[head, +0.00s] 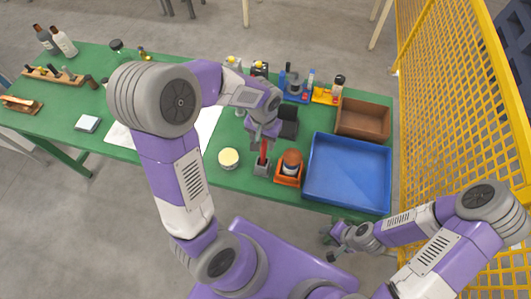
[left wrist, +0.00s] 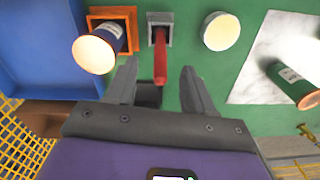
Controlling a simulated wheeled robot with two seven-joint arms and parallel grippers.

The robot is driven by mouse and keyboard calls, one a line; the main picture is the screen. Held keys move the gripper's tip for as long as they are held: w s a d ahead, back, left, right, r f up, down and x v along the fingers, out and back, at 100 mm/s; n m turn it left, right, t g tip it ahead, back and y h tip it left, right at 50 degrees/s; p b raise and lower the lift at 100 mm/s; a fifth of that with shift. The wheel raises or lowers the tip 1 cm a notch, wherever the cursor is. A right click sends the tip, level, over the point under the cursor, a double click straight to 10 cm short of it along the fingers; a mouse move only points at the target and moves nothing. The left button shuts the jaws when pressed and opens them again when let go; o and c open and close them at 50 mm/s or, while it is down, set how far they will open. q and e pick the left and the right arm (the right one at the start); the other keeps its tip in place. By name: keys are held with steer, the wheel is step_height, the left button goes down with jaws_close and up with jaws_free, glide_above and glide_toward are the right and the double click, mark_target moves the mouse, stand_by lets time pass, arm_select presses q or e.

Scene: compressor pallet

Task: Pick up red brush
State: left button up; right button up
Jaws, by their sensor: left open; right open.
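The red brush (head: 264,151) stands in a small grey square holder (head: 261,168) on the green table. In the left wrist view the red brush (left wrist: 160,62) points out of the grey holder (left wrist: 151,42) into the space between my two fingers. My left gripper (left wrist: 158,74) is open, one finger on each side of the brush and apart from it. In the head view my left gripper (head: 263,140) is over the brush and hides its upper part. My right gripper (head: 333,244) is open and empty, low near the table's front edge.
An orange holder (head: 278,178) with a dark bottle stands right beside the brush holder, with a blue tray (head: 346,203) further right. A round cream-topped tub (head: 229,158) is to the left. A brown box (head: 363,132) and yellow mesh fence (head: 450,70) are at right.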

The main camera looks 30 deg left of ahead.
arm_select(q)
steer(key=b, duration=0.1)
glide_above(262, 160)
step_height(262, 160, down, 7)
steer(key=shift+f, duration=0.1)
steer(key=shift+d, duration=0.1)
jaws_close()
